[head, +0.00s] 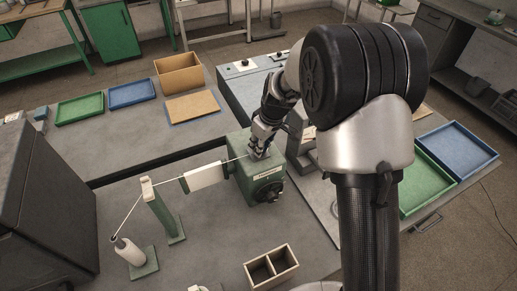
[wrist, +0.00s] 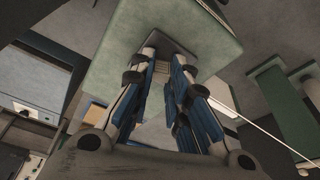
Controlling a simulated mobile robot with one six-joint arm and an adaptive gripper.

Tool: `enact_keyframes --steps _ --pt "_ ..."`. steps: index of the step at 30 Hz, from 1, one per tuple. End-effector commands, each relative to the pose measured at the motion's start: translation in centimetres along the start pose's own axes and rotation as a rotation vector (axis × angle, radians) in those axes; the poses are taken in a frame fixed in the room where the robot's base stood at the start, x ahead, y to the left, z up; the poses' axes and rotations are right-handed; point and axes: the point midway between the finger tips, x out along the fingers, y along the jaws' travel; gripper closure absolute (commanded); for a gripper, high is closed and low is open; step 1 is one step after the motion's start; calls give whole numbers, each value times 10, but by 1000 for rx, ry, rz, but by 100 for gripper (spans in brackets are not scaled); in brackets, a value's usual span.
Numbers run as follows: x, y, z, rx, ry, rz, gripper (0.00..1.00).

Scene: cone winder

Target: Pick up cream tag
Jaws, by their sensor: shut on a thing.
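My gripper (head: 257,149) is at the upper front of the green winder housing (head: 243,191), with its fingers reaching down to it. In the wrist view my gripper (wrist: 167,57) has its fingertips at a small, flat, dark-looking piece (wrist: 185,45) against the green housing (wrist: 125,65). The fingers are shut on this piece, mostly hidden by them. I cannot tell from its shaded look whether it is the cream tag. No separate cream tag can be made out.
A white cone (head: 204,176) sits left of the housing, with thread running past a post (head: 160,210) to a bobbin (head: 128,252). A two-compartment wooden box (head: 271,267) stands in front. Green (head: 80,108) and blue (head: 131,93) trays lie at the back left.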

Motion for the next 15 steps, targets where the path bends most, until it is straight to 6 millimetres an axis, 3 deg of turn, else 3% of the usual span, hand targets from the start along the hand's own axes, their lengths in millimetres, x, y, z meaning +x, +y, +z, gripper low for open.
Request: enact_keyframes --steps 8,15 --pt "-13 0 -4 -1 2 2 93" --pt "-70 1 -20 -2 5 4 93"
